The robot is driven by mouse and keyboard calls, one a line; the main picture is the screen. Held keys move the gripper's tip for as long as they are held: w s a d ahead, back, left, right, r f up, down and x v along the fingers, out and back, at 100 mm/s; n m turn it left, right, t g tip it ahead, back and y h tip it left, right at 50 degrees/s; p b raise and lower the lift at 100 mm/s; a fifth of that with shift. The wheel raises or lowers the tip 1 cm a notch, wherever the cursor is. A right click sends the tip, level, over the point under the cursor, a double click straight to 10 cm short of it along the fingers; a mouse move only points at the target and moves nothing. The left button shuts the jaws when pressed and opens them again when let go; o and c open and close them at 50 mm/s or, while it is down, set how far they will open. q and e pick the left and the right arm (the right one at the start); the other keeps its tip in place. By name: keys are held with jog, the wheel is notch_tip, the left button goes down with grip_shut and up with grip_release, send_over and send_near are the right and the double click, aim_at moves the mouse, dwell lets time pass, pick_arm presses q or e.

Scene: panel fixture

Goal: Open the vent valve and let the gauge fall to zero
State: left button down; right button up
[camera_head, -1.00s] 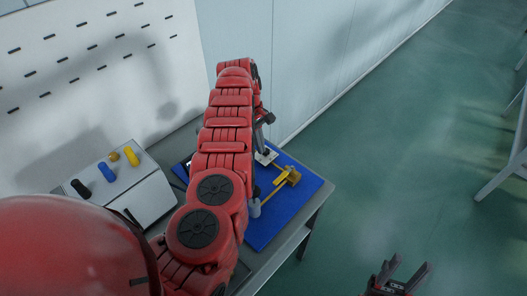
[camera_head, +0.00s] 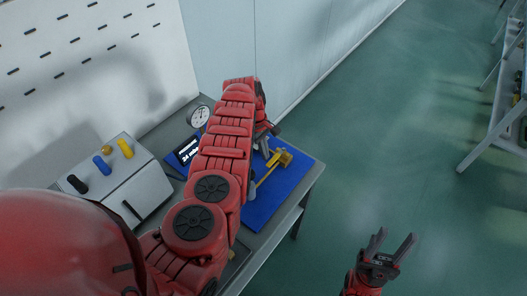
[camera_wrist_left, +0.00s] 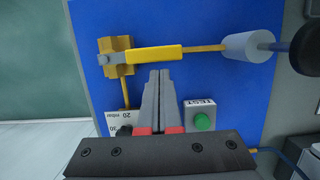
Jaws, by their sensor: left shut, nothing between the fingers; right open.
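The vent valve (camera_wrist_left: 117,57) is a brass body with a yellow lever (camera_wrist_left: 155,54) on the blue panel (camera_wrist_left: 84,18). The lever lies along the brass pipe towards a grey cylinder (camera_wrist_left: 248,47). In the head view the valve (camera_head: 284,157) shows right of my left arm. My left gripper (camera_wrist_left: 159,73) is shut and empty, its tips close beside the lever; I cannot tell if they touch. In the head view it (camera_head: 266,136) is partly hidden by my arm. The round gauge (camera_head: 199,116) stands behind a dark display (camera_head: 187,151); its needle is too small to read. My right gripper (camera_head: 392,246) is open and empty above the floor.
A green button (camera_wrist_left: 202,121) on a grey box labelled TEST and a white "20 mbar" label (camera_wrist_left: 118,115) lie near my left fingers. A grey box (camera_head: 138,192) with black, blue and yellow knobs stands left. A rack (camera_head: 500,120) stands right; the floor between is clear.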

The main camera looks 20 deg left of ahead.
pick_arm(q)
jog(key=shift+s+d+r, duration=0.2)
jog(key=shift+r, duration=0.05)
jog(key=shift+s, duration=0.1)
jog(key=shift+f+n+p, duration=0.15)
jog(key=shift+n+p, duration=0.15)
